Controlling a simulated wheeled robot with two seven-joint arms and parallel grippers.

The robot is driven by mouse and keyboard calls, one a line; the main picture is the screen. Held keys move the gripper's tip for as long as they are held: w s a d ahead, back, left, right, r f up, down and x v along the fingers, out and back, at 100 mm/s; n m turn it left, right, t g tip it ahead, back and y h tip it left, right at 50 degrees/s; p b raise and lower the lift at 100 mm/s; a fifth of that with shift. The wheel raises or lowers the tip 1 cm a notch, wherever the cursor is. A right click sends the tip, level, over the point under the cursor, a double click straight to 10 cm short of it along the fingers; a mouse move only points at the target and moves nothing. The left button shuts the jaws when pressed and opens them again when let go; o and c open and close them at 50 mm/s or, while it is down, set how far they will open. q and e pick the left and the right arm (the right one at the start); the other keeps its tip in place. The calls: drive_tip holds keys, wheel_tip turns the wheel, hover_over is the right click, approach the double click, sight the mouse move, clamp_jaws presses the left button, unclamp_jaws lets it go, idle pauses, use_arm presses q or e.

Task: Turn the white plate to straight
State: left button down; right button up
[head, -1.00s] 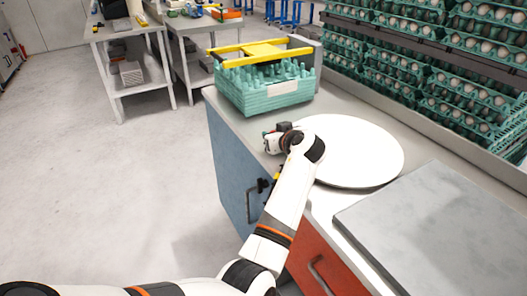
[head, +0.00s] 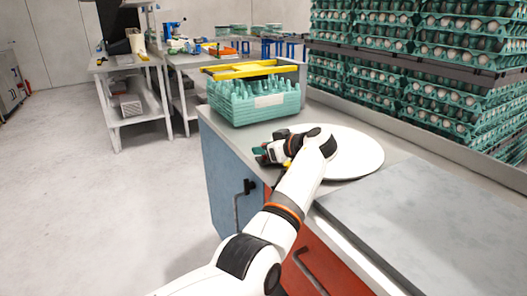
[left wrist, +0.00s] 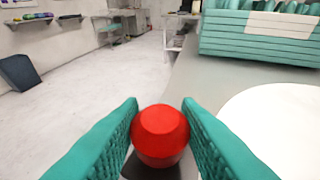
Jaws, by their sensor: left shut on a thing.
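The round white plate (head: 355,156) lies flat on the grey counter, partly hidden by my left arm in the head view. It also shows at the right of the left wrist view (left wrist: 275,125). My left gripper (head: 262,156) is at the plate's left side, near the counter's left edge. In the left wrist view its green ridged fingers (left wrist: 160,130) are shut on a red knob (left wrist: 160,132). What the knob is fixed to is hidden. My right gripper is not in view.
A stack of green egg trays (head: 255,102) with a yellow frame (head: 250,69) stands behind the plate. Loaded egg trays (head: 420,50) are piled at the right. A grey slab (head: 440,220) lies in front of the plate. Open floor is at the left.

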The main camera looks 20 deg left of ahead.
use_arm(q)
drive_tip(key=shift+s+d+n+g, duration=0.3)
drive_tip(key=shift+s+d, duration=0.15)
drive_tip(key=shift+d, duration=0.1)
drive_tip(key=shift+s+d+n+g+y+b, duration=0.4)
drive_tip(key=shift+s+d+n+g, duration=0.05)
drive_tip(key=shift+s+n+g, duration=0.05)
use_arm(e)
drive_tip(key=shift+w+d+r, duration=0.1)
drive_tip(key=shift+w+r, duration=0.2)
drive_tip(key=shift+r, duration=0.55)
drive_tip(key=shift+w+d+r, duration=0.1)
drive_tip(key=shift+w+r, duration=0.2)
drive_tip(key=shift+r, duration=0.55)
use_arm(q)
drive_tip(key=shift+f, duration=0.1)
drive_tip(key=c, duration=1.1)
unclamp_jaws()
drive_tip(key=shift+r, duration=0.45)
wheel_tip(320, 180, up, 9)
drive_tip(key=p, duration=0.1)
drive_tip(key=shift+r, duration=0.15)
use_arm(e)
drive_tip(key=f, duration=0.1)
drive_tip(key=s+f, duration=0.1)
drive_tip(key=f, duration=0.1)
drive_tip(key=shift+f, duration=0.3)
